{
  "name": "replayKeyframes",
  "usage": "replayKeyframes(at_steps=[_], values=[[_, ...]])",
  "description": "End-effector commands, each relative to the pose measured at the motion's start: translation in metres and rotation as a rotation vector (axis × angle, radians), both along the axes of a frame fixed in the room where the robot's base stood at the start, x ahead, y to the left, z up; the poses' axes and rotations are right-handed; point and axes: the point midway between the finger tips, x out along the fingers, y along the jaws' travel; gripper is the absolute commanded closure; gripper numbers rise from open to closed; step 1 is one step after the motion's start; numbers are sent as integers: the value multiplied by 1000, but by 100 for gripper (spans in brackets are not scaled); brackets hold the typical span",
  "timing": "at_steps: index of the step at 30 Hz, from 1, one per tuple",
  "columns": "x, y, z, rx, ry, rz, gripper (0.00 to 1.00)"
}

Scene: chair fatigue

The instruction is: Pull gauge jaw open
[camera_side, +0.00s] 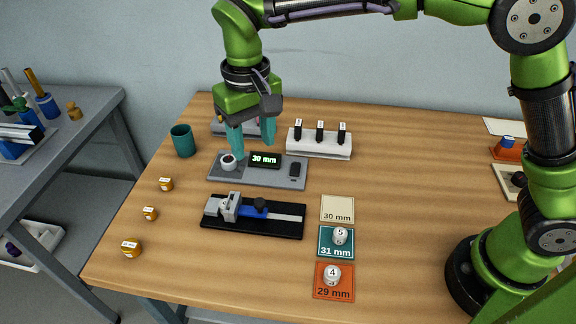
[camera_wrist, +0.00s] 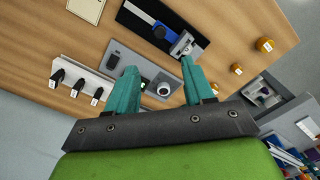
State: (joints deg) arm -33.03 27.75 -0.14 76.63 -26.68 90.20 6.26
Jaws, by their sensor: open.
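The gauge (camera_side: 254,213) lies on a black base near the middle of the table, with pale metal jaws at its left end, a blue slider with a black knob, and a pale bar to the right. My gripper (camera_side: 253,147) has teal fingers, spread and empty, above the back part of the grey display plate (camera_side: 219,177). It is behind the gauge and apart from it. The wrist view shows both fingers (camera_wrist: 158,72).
The display reads 30 mm (camera_side: 264,159), beside a small round white-rimmed fixture (camera_side: 228,162). A white rack (camera_side: 319,150) holds black pieces. Orange-yellow weights (camera_side: 131,249) line the left.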

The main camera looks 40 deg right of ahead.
Motion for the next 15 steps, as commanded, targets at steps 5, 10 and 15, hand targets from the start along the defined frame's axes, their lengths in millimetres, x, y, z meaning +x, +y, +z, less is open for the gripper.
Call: replayKeyframes(at_steps=[5, 10, 15], values=[[-1, -1, -37, -2, 7, 0, 48], [-1, -1, -75, -2, 5, 0, 48], [-1, -1, -111, -1, 5, 0, 48]])
